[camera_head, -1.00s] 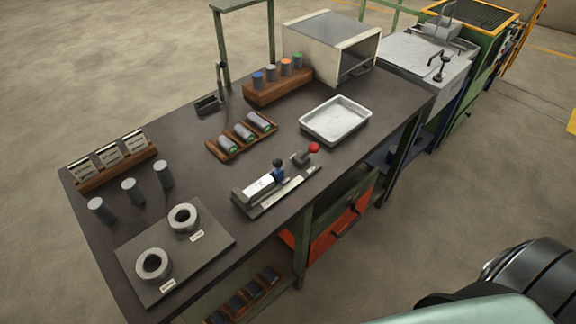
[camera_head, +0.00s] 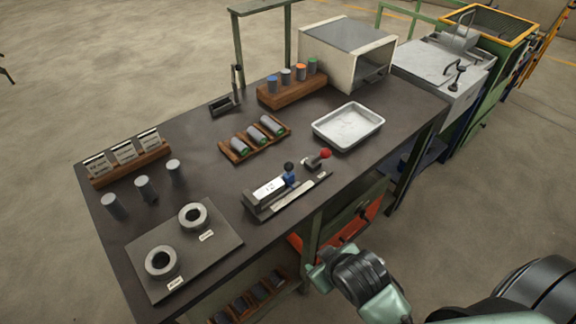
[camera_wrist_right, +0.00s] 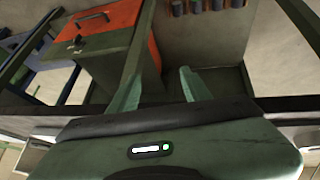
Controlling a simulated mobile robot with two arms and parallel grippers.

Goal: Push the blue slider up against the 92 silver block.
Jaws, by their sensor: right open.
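The silver block (camera_head: 269,187) marked 92 lies on a narrow dark fixture (camera_head: 297,200) near the front edge of the workbench. The blue slider (camera_head: 290,177), with a dark knob on top, stands at the right end of the block; whether they touch is too small to tell. A red-knobbed lever (camera_head: 321,158) is at the fixture's right end. My right gripper (camera_head: 318,273) is in front of the bench, below its top and apart from the fixture. In the right wrist view its two fingers (camera_wrist_right: 158,88) are spread with nothing between them. My left gripper is not visible.
A metal tray (camera_head: 374,122) lies behind the fixture to the right. A wooden rack of cylinders (camera_head: 229,150) lies behind it. A plate with two rings (camera_head: 141,265) is at the left. The orange drawer unit (camera_head: 372,212) is under the bench.

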